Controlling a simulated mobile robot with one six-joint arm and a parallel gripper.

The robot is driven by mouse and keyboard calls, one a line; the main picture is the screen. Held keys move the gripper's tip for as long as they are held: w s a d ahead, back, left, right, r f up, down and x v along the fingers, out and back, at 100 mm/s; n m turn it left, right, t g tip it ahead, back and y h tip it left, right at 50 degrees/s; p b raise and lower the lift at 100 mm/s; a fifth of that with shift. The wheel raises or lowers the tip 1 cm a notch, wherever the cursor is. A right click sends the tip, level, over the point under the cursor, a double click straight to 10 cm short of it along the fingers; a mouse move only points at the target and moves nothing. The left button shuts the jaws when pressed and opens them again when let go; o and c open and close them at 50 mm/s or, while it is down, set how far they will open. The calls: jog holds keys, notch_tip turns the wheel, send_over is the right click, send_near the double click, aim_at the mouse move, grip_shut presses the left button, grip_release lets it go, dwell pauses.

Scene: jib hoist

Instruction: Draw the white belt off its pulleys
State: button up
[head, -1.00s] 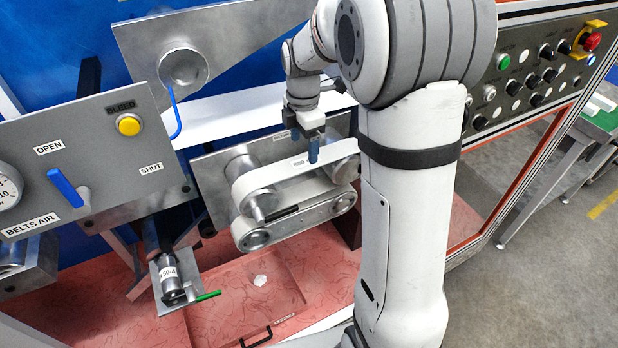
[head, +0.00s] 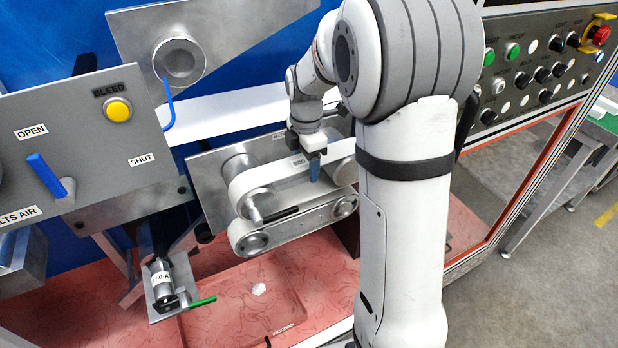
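The white belt (head: 275,178) runs as a labelled upper band around a left pulley (head: 263,206) and a right pulley (head: 343,172) on a grey plate. My gripper (head: 303,156) points down over the upper run, near its right half. Its two blue fingers stand apart, one on the near side of the belt and one mostly hidden behind it. The near finger reaches down past the belt's top edge. Whether either finger touches the belt I cannot tell. My arm hides part of the area to the right.
A pale rounded loop (head: 295,228) with round ends lies just below the belt. At left stands a grey panel (head: 95,150) with a blue lever (head: 47,175) and a yellow button (head: 118,109). A green-handled fitting (head: 163,280) sits lower left. A control panel (head: 530,65) is at right.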

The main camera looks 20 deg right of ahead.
jog(key=c, duration=0.6)
jog(key=shift+a+r, duration=0.1)
jog(key=shift+a, duration=0.1)
jog(key=shift+a, duration=0.2)
jog(key=shift+s+d+b, duration=0.25)
jog(key=shift+s+d, duration=0.2)
jog(key=shift+s, duration=1.6)
jog(key=shift+s+d+b, duration=0.3)
jog(key=shift+s+d, duration=0.1)
jog(key=shift+s, duration=1.7)
jog(key=shift+s+d+b, duration=0.25)
jog(key=shift+s+d, duration=0.2)
jog(key=shift+s, duration=1.6)
jog(key=shift+a, duration=0.15)
